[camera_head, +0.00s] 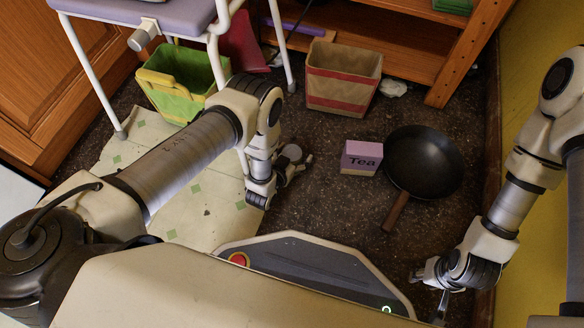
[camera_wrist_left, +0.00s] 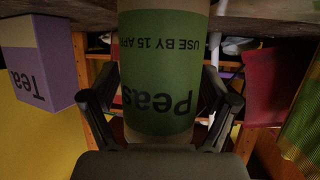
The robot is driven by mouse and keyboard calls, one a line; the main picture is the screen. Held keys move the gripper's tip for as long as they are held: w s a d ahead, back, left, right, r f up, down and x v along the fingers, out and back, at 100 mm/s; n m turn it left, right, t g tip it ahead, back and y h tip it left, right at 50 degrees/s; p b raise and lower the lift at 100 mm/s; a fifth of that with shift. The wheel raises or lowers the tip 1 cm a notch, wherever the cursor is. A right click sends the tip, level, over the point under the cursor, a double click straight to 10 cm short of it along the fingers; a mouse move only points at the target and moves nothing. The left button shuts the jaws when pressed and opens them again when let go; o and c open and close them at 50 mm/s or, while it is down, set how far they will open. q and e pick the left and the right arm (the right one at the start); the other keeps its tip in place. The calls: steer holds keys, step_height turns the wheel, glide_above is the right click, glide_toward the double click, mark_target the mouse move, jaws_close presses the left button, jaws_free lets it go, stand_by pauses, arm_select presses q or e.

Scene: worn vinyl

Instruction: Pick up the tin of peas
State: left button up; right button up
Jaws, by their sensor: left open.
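The tin of peas has a green label reading "Peas" and fills the middle of the left wrist view (camera_wrist_left: 160,70), where the picture is upside down. In the head view only its round grey top (camera_head: 291,153) shows clearly, and it stands upright on the dark floor. My left gripper (camera_head: 302,167) is at the tin. In the wrist view its two dark fingers (camera_wrist_left: 160,105) stand apart, one on each side of the tin, open. I cannot tell whether either finger touches it. My right gripper (camera_head: 427,289) hangs low at the right, its fingers apart and empty.
A purple tea box (camera_head: 360,158) and a black frying pan (camera_head: 424,160) stand right of the tin. A red-banded paper bag (camera_head: 342,78) and a green bag (camera_head: 182,84) are behind. White chair legs (camera_head: 90,75) stand at the left. A wooden shelf (camera_head: 400,50) bounds the back.

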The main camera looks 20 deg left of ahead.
arm_select(q)
steer(key=shift+w, duration=0.2)
steer(key=c, duration=1.5)
steer(key=shift+o, duration=0.2)
steer(key=shift+r, duration=0.1)
